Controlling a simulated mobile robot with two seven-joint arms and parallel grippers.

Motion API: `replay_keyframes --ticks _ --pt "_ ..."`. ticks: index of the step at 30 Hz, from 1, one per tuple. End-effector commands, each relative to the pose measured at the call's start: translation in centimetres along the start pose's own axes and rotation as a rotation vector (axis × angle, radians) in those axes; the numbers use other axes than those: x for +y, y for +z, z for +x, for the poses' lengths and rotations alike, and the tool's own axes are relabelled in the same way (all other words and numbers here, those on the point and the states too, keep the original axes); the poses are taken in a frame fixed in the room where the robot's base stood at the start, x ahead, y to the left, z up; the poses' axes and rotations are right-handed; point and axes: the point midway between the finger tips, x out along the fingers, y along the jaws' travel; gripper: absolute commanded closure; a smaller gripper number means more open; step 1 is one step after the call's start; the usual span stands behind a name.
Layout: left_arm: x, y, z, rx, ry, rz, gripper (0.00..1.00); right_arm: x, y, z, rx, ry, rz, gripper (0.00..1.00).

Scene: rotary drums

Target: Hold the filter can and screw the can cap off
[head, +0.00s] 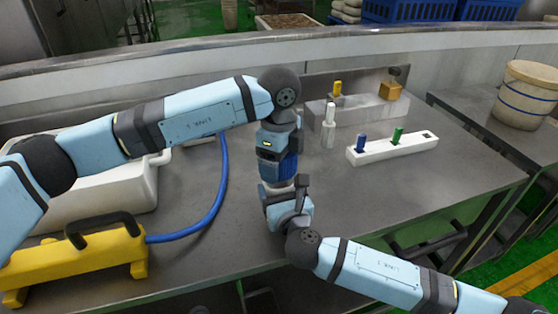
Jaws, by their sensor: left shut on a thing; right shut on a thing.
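The filter can (287,169) shows as a blue ribbed body near the middle of the metal table, between my two grippers. My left gripper (277,155) reaches it from the far side and is shut on it; the fingers hide part of the can. A pale ring (277,187), apparently the can cap, shows at the can's near end. My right gripper (286,193) comes from the near right and is shut at this pale end, covering most of it. Whether the cap is still joined to the can cannot be told.
A white block (392,149) with blue and green pegs and a grey block (358,111) with yellow parts stand to the right. A yellow device (75,262) with a blue hose (212,208) lies left, beside a white housing (100,192).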

Motion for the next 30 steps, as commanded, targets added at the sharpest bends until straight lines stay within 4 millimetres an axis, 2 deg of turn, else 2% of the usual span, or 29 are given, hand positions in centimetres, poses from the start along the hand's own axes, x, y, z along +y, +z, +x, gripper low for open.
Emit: replay_keyframes --ticks 12,18,19,21,22,30 --pt "0.0 0.0 -3.9 0.0 -0.002 0.0 0.47 0.1 -0.1 0.0 0.001 0.001 0.0 0.94" --pt "0.0 0.0 -4.0 0.0 -0.001 0.0 0.47 0.0 -0.1 0.0 0.001 0.001 0.0 0.94" --pt "0.0 0.0 -4.0 0.0 -0.001 0.0 0.47 0.0 -0.1 0.0 0.001 0.001 0.0 0.23" --pt "0.0 0.0 -4.0 0.0 0.0 0.0 0.47 0.0 -0.1 0.0 0.001 0.001 0.0 0.07" --pt "0.0 0.0 -4.0 0.0 0.0 0.0 0.47 0.0 -0.1 0.0 0.001 0.001 0.0 0.0" --pt "0.0 0.0 -4.0 0.0 0.0 0.0 0.47 0.0 0.0 -0.3 0.001 0.001 0.0 0.0"
